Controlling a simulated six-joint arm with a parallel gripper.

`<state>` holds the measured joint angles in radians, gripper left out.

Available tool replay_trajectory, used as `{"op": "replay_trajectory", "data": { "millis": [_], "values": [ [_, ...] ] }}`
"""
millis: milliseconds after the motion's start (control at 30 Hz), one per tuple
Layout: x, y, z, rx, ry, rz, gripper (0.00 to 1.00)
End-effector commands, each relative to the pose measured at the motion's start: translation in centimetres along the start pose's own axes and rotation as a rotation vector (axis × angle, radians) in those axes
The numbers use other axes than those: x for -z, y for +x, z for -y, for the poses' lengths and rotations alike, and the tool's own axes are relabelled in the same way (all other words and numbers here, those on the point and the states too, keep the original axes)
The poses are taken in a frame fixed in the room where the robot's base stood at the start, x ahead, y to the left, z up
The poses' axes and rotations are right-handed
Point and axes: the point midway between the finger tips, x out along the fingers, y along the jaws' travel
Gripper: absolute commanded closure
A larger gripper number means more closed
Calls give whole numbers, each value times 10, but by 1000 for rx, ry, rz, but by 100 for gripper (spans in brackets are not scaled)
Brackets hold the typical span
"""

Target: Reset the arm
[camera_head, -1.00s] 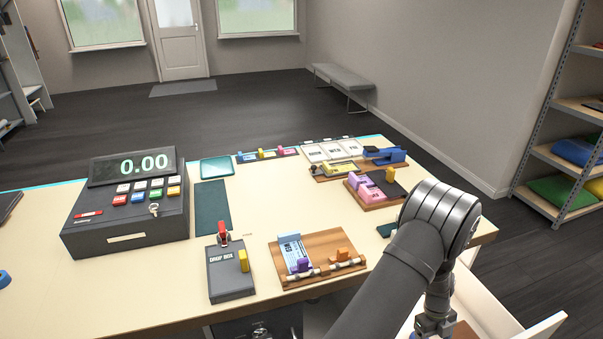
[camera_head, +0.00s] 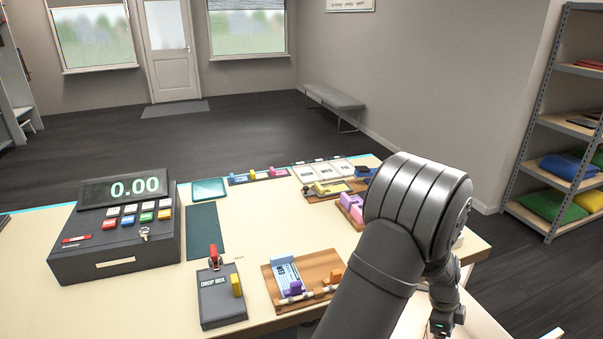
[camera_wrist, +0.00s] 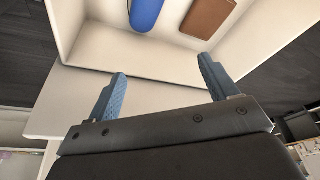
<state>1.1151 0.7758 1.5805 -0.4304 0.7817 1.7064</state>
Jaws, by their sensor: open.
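My gripper (camera_wrist: 163,85) shows in the wrist view with its two blue fingers wide apart and nothing between them. It faces the wall of a pale open drawer or box (camera_wrist: 140,72). Inside that lie a blue rounded object (camera_wrist: 146,12) and a brown flat object (camera_wrist: 208,16), both beyond the fingertips. In the head view my arm reaches over the right end of the counter, and the fingertips are hidden or out of the picture at the lower right.
The counter (camera_head: 130,290) carries a cash register (camera_head: 118,240), a drop box (camera_head: 220,300), a wooden board with a card (camera_head: 325,268), and several small trays and holders at the back. My arm partly covers the right side. Shelves (camera_head: 565,125) stand at the right.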

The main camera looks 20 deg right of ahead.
Motion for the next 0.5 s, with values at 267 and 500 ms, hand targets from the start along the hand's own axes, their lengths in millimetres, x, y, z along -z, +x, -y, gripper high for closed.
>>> {"op": "replay_trajectory", "data": {
  "millis": [267, 500],
  "values": [
    [3, -44, 2, 66, -202, -1, 21],
    [4, -79, 0, 118, -368, -2, 21]
  ]
}}
